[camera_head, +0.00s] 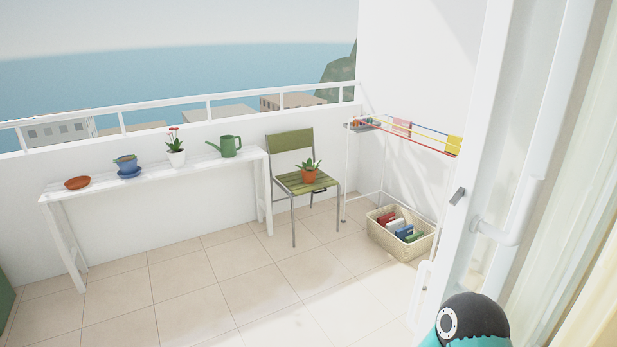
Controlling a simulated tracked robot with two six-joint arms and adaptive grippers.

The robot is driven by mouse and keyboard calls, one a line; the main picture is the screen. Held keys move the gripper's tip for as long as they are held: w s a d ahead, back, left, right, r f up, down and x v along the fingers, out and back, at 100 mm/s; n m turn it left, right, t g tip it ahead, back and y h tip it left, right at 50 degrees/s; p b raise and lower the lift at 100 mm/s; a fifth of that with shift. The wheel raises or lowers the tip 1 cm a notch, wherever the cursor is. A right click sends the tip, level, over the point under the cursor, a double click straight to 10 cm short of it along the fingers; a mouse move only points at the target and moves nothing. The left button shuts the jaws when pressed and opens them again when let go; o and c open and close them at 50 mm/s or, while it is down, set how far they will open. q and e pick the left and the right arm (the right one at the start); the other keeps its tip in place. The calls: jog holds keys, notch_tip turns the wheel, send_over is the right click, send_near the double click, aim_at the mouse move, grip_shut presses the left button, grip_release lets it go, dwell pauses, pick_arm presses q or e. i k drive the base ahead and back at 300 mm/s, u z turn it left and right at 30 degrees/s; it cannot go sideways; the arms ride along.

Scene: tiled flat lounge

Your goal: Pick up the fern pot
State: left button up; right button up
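Three potted plants are in view, and I cannot tell for sure which is the fern. A terracotta pot (309,177) with spiky green leaves stands upright on the seat of a green slatted chair (292,183). A blue pot (128,168) with low green growth stands on a blue saucer on the white bench table (98,183). A white pot (176,158) with red flowers stands on the same table. Neither of my grippers is in view; only a teal and black part of my arm shows at the bottom right.
A green watering can (229,146) and an empty-looking terracotta dish (78,183) are on the table. A drying rack (382,193) and a beige crate (392,241) stand right of the chair. A white door frame (470,200) edges the right. The tiled floor (230,265) in front is clear.

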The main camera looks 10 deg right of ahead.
aim_at(309, 175)
jog(key=k, duration=0.4)
jog(key=u, duration=0.1)
jog(key=i, duration=2.7)
jog(key=z, duration=1.6)
jog(key=i, duration=2.15)
